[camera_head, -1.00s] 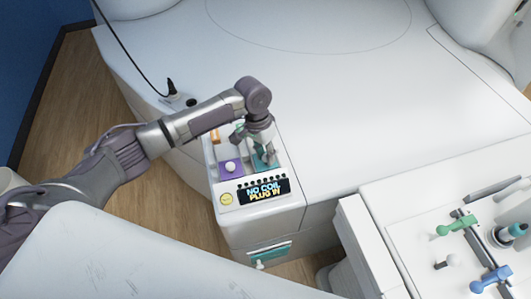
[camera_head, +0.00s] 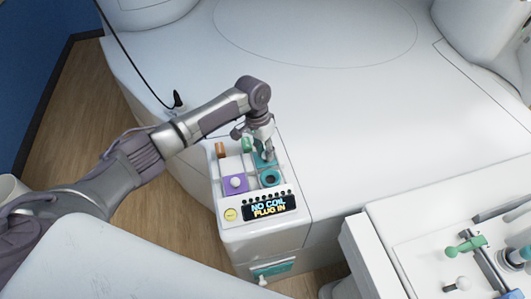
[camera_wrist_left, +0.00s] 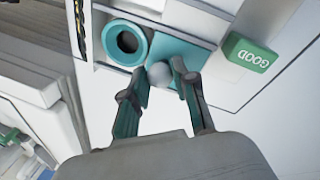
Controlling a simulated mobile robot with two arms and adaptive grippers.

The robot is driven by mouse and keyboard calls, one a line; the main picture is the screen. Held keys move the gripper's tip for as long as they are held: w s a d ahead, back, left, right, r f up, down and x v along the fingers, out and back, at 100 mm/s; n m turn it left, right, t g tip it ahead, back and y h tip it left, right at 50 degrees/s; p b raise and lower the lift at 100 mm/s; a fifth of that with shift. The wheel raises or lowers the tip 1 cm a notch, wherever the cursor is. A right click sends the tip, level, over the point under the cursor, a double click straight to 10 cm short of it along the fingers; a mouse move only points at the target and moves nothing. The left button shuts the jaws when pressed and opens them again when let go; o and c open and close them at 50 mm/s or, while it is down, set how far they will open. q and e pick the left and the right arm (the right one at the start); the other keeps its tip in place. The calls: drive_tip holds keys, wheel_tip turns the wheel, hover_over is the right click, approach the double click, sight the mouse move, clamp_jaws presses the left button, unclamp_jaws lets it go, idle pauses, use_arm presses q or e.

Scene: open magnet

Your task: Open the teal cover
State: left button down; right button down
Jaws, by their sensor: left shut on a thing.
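The teal cover (camera_head: 258,161) is a flat sliding plate in the right-hand slot of the white control panel. It sits toward the back of its slot, and a teal ring socket (camera_head: 270,178) lies uncovered in front of it. My left gripper (camera_head: 268,155) points down over the cover. In the left wrist view, my left gripper's fingers (camera_wrist_left: 169,73) are closed around the cover's pale round knob (camera_wrist_left: 163,74). The teal plate (camera_wrist_left: 180,55) and the open ring (camera_wrist_left: 126,43) lie beside it. My right gripper is not in view.
A purple cover (camera_head: 235,185) with a white knob fills the neighbouring slot. An orange block (camera_head: 220,150) and a green block (camera_head: 247,145) stand behind; the green one reads "GOOD" in the left wrist view (camera_wrist_left: 249,54). The display (camera_head: 269,207) reads "NO COIL PLUG IN".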

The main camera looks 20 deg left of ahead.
use_arm(q)
drive_tip(key=c, duration=0.9)
unclamp_jaws()
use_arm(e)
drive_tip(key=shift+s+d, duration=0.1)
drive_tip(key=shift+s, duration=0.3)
use_arm(q)
wheel_tip(320, 180, up, 12)
drive_tip(key=a, duration=0.2)
drive_tip(key=shift+w, duration=0.4)
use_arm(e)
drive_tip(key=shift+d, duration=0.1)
use_arm(q)
drive_tip(key=shift+f, duration=0.15)
